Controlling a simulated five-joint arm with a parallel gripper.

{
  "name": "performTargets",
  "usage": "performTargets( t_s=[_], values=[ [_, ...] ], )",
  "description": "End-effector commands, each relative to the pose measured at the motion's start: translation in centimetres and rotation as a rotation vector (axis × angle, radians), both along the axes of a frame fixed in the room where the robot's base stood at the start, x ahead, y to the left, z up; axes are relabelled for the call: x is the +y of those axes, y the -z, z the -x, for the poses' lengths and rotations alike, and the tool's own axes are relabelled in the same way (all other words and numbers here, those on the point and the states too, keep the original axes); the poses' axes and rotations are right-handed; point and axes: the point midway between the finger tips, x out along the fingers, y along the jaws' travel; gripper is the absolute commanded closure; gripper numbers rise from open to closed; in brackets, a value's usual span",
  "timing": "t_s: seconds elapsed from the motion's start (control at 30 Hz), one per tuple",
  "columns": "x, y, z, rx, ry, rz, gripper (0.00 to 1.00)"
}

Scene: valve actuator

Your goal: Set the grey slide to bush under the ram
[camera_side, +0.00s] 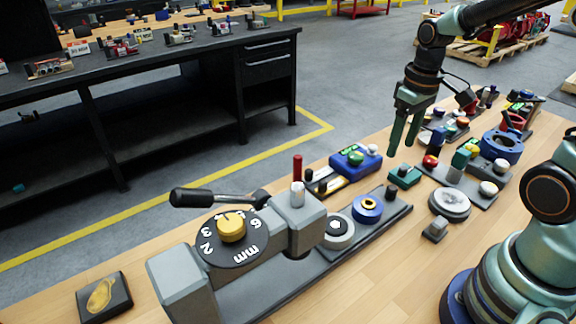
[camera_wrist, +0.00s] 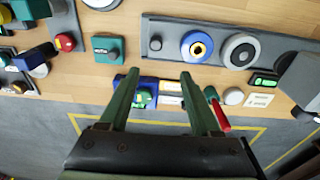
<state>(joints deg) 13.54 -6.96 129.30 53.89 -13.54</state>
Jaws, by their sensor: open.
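The grey slide (camera_side: 270,278) is a long flat plate under the press head. A blue ring with a yellow centre (camera_side: 367,208) and a silver-grey ring (camera_side: 338,230) sit on it, both outside the head. A small dark knob (camera_side: 392,191) stands at its outer end. The dark ram (camera_side: 298,254) shows below the head; the silver ring is the nearer of the two to it. The slide (camera_wrist: 172,24) also shows at the top of the wrist view. My gripper (camera_side: 401,148) is open and empty, above the table beyond the slide's outer end; its fingers (camera_wrist: 160,75) are spread.
A blue box (camera_side: 354,163) and a small green block (camera_side: 404,176) lie near the slide's outer end. Several other fixtures crowd the right side.

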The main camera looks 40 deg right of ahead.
Motion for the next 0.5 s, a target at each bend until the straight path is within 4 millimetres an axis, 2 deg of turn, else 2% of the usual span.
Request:
performTargets(
  t_s=[0.1,0.37,0.5],
  values=[
    [-0.9,1.3,0.1,0.049,0.002,-0.011,0.36],
    [-1.1,3.0,0.1,0.069,0.0,-0.017,0.36],
    [-1.1,5.4,0.2,0.072,0.0,-0.018,0.36]
  ],
)
